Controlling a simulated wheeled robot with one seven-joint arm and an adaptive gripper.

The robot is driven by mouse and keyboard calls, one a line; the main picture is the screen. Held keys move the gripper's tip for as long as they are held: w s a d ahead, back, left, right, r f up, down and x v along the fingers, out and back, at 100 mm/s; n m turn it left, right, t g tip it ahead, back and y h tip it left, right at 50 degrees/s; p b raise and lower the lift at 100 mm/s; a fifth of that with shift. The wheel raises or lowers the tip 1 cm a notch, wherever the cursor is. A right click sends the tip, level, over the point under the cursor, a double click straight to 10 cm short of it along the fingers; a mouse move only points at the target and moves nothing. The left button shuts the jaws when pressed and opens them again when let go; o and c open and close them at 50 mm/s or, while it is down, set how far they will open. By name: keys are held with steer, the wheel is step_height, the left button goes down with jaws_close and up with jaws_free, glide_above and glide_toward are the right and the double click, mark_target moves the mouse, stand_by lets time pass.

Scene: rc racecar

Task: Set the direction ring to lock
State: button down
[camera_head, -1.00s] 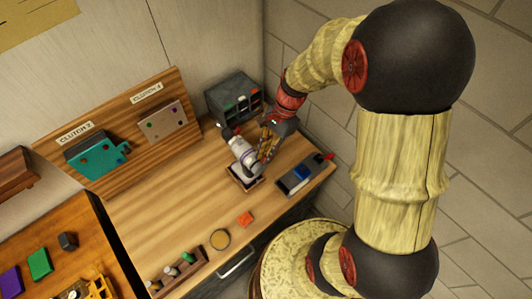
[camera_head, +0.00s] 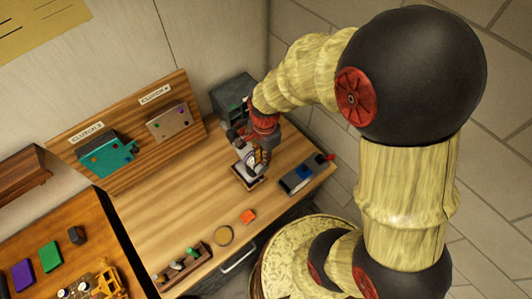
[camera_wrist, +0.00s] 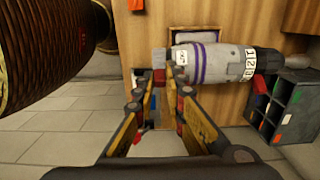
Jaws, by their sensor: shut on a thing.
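A grey-white cylindrical tool (camera_wrist: 215,64) with purple bands lies across the wrist view. My gripper (camera_wrist: 160,80) is shut on the tool's left end part (camera_wrist: 159,62), which is grey and red between the fingertips. I cannot tell clearly whether this part is the direction ring. In the head view my gripper (camera_head: 262,155) comes down over the tool (camera_head: 244,171) and hides much of it.
The wooden bench (camera_head: 190,210) is clear to the left of the tool. A grey compartment box (camera_wrist: 285,105) stands behind it. A dark tray (camera_head: 297,180) is to the right, and an orange block (camera_head: 248,216) and a round ring (camera_head: 223,235) lie in front.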

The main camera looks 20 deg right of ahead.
mark_target(257, 170)
steer(key=shift+s+a+t+h, duration=0.15)
steer(key=shift+a+t+h, duration=0.25)
steer(key=shift+h, duration=0.5)
steer(key=shift+a, duration=0.1)
steer(key=c, duration=2)
jaws_free()
steer(key=shift+o, duration=0.8)
steer(key=shift+r, duration=0.1)
step_height(257, 170, up, 12)
steer(key=a, duration=0.1)
steer(key=shift+s+a, duration=0.2)
steer(key=shift+a, duration=0.1)
